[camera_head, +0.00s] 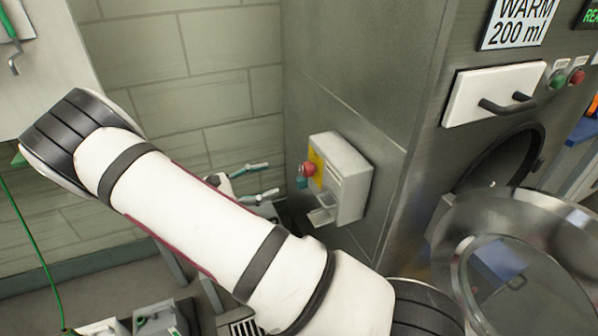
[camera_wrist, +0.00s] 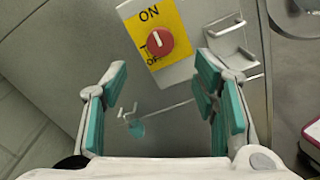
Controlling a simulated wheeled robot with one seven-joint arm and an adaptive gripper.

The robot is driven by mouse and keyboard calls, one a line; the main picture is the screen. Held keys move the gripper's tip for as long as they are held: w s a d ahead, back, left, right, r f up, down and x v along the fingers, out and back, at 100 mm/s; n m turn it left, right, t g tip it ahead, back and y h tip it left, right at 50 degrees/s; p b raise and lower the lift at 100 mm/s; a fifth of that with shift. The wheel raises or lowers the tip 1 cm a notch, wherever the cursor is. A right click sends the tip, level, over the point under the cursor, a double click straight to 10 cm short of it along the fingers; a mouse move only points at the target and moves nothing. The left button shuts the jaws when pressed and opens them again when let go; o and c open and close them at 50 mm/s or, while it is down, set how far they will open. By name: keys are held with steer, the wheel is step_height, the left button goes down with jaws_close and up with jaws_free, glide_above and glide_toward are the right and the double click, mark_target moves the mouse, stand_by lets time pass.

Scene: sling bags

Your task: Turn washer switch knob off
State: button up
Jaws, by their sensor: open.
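The red round knob (camera_head: 308,168) sits on a yellow plate on the side of a white switch box (camera_head: 345,178), fixed to the grey washer wall. In the wrist view the knob (camera_wrist: 159,43) shows with ON above it and OFF, partly covered, below it. A short pale mark on the knob points up toward the ON side. My gripper (camera_head: 271,179) is open, left of the knob and apart from it. In the wrist view its teal fingers (camera_wrist: 162,68) are spread to either side below the knob, with nothing between them.
The washer's round door (camera_head: 530,265) stands open at the lower right. A white drawer with a dark handle (camera_head: 495,95) and green and red buttons (camera_head: 567,79) are above it. A metal bracket (camera_wrist: 232,48) juts out beside the knob. A tiled wall stands behind my arm.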

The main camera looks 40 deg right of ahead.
mark_target(303, 171)
steer(key=x, duration=1)
steer(key=shift+s+d, duration=0.1)
steer(key=shift+d, duration=0.1)
steer(key=c, duration=1.2)
